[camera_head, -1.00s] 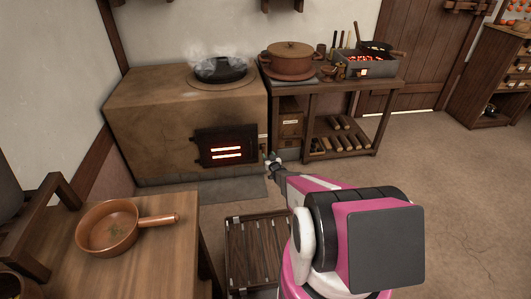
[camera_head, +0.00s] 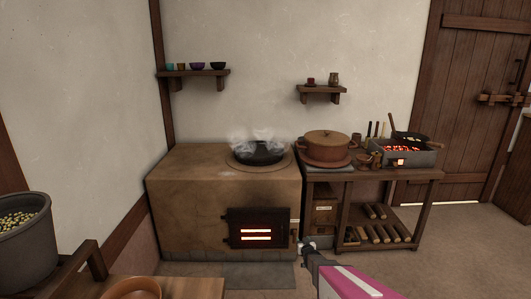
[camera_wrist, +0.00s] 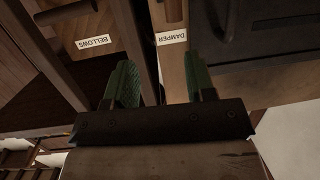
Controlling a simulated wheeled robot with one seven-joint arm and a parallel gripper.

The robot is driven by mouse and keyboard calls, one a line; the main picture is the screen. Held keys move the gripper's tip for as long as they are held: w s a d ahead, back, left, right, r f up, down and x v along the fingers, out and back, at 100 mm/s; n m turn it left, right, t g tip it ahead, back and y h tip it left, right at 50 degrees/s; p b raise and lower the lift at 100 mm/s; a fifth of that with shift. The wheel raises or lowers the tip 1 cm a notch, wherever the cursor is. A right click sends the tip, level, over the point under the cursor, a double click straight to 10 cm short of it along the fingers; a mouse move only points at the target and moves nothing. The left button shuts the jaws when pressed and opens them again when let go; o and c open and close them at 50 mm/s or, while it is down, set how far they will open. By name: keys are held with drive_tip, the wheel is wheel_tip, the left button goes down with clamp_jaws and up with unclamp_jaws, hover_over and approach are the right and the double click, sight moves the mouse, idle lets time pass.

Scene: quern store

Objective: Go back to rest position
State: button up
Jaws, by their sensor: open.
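My gripper (camera_head: 305,243) is low in front of the gap between the clay stove (camera_head: 195,205) and the wooden side table. In the wrist view its two green fingers (camera_wrist: 162,82) stand apart with nothing clasped between them. A wooden piece labelled DAMPER (camera_wrist: 171,38) lies beyond the gap between the fingers; I cannot tell whether they touch it. A drawer front labelled BELLOWS (camera_wrist: 94,42) is to its left. My pink and white arm reaches in from the lower right of the head view.
The stove's firebox door (camera_head: 257,228) glows, and a steaming dark pan (camera_head: 258,153) sits on top. The side table (camera_head: 415,174) carries a lidded pot (camera_head: 327,150) and a brazier (camera_head: 405,154) with glowing coals. A grey bucket (camera_head: 25,245) stands at left. Floor at right is clear.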

drive_tip(key=s+a+r+g, duration=0.1)
drive_tip(key=s+r+g, duration=0.6)
drive_tip(key=s+r, duration=0.5)
drive_tip(key=s+a+r+m+g+h, duration=0.1)
drive_tip(key=s+r+g, duration=0.7)
drive_tip(key=s, duration=1.3)
wheel_tip(320, 180, up, 5)
drive_tip(key=shift+s+a+f+g, duration=0.15)
drive_tip(key=shift+a+g, duration=0.15)
drive_tip(key=shift+a, duration=0.4)
